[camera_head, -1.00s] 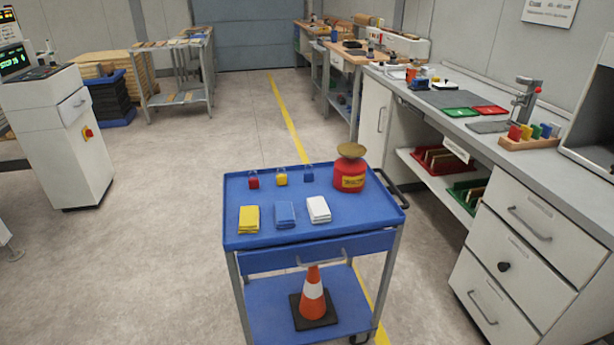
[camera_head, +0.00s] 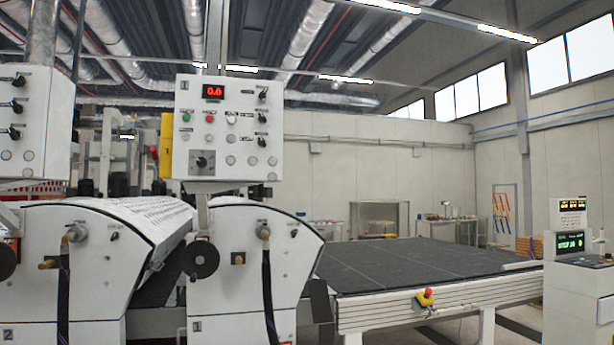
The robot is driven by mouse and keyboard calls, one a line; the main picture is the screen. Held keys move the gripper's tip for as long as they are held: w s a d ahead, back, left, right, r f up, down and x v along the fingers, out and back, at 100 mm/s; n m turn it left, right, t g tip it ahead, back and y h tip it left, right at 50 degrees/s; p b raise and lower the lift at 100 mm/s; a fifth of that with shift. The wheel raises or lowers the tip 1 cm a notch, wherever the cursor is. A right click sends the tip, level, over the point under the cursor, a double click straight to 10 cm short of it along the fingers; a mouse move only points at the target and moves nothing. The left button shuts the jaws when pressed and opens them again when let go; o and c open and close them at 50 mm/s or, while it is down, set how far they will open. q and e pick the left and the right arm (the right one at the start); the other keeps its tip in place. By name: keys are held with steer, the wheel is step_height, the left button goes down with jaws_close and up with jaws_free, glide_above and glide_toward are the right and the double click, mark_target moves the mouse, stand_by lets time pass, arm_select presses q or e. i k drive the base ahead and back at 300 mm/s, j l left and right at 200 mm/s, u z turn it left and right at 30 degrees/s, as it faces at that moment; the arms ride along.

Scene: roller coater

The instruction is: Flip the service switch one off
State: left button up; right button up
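A white control panel (camera_head: 228,130) marked 1 hangs above the coater unit (camera_head: 240,265) marked 1. A second panel (camera_head: 30,120) with similar switches is cut by the left edge. Neither gripper is in view.
Another coater unit (camera_head: 75,265), marked 2, stands at the left. A dark conveyor bed (camera_head: 420,270) with a red emergency button (camera_head: 425,297) extends right. A white console (camera_head: 580,275) stands at the right edge. Black hoses hang on the unit fronts.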

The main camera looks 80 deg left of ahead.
mark_target(154, 152)
steer(key=u, duration=2.1)
